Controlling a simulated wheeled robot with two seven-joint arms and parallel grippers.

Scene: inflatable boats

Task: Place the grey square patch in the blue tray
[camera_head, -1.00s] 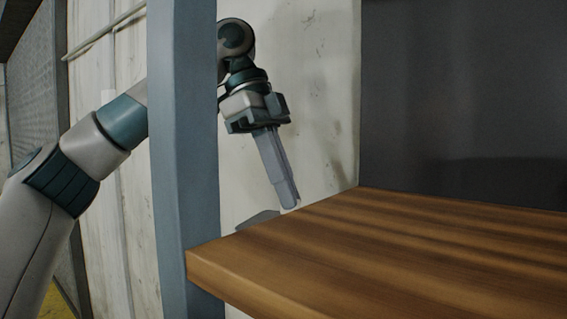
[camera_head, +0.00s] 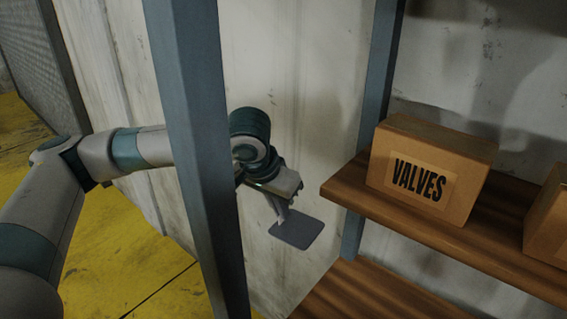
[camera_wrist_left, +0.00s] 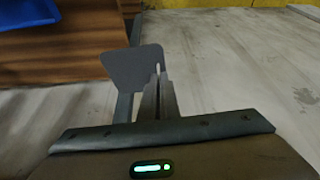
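The grey square patch (camera_head: 296,230) is a thin dark grey plate with rounded corners, held in the air beside the shelf, in front of the pale wall. My left gripper (camera_head: 283,211) is shut on its edge. In the left wrist view the patch (camera_wrist_left: 131,68) sticks out past the closed fingers (camera_wrist_left: 158,92). The blue tray (camera_wrist_left: 25,12) shows only in part at the top left of the left wrist view, on a wooden board. It is apart from the patch. My right gripper is not in view.
A blue-grey shelf post (camera_head: 200,150) stands in front of my left arm. A cardboard box marked VALVES (camera_head: 430,170) sits on a wooden shelf (camera_head: 345,190); another box (camera_head: 550,225) is at the right edge. A lower board (camera_head: 370,295) lies beneath.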

